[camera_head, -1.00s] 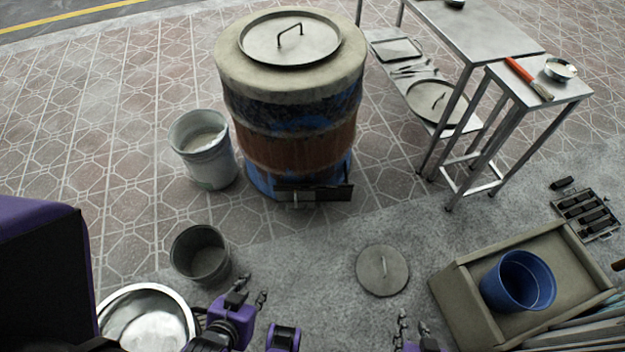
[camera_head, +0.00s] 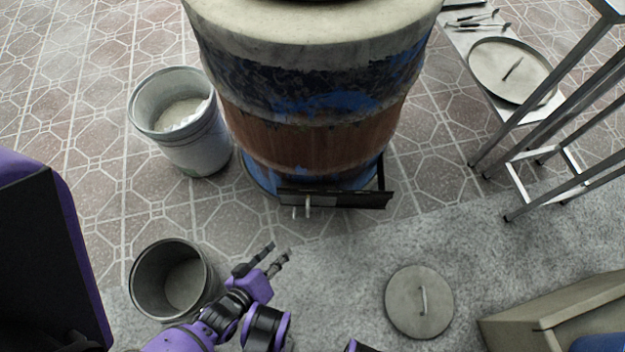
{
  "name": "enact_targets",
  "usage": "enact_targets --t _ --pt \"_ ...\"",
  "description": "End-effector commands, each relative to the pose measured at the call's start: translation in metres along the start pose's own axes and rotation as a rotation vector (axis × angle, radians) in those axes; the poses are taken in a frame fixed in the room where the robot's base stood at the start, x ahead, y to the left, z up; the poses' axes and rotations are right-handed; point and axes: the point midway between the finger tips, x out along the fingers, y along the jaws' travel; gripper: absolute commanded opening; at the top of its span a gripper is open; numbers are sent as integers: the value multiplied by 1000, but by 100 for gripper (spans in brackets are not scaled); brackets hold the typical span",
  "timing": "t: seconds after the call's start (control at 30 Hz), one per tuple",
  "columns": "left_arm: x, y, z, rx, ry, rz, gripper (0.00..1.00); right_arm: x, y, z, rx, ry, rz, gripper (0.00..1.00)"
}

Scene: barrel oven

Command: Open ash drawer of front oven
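The barrel oven (camera_head: 310,135), with brown and blue bands, stands at the top middle. At its foot is a dark metal ash drawer front (camera_head: 340,199), with a small light metal handle (camera_head: 307,205) on its left part. Whether the drawer stands out at all is hard to tell. My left gripper (camera_head: 279,251) is below and slightly left of the handle in the picture, apart from it. Its two dark fingers are spread with nothing between them. My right gripper is not in view.
A white bucket (camera_head: 195,150) stands left of the oven. An empty dark bucket (camera_head: 150,290) is left of my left gripper. A round lid (camera_head: 419,302) lies on the grey floor to the right. Metal table legs (camera_head: 545,140) stand at the right. Floor before the drawer is clear.

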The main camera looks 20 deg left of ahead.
Motion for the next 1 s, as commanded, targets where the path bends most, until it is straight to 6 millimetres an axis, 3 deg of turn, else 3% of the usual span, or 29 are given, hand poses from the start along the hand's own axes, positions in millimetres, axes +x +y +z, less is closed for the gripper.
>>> enact_targets --t 0.03,0.27,0.4,0.5,0.73,1.0 --pt "27 -21 19 -75 10 23 28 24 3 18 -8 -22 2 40" --pt "116 -68 47 -453 80 187 28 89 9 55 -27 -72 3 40" --pt "158 -88 54 -645 97 287 28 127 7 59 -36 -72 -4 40" --pt "177 -96 54 -744 101 346 28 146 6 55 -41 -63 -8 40" --pt "197 -98 48 -844 102 413 28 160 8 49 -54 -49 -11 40" --pt "232 -85 37 -847 103 417 28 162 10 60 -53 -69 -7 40"
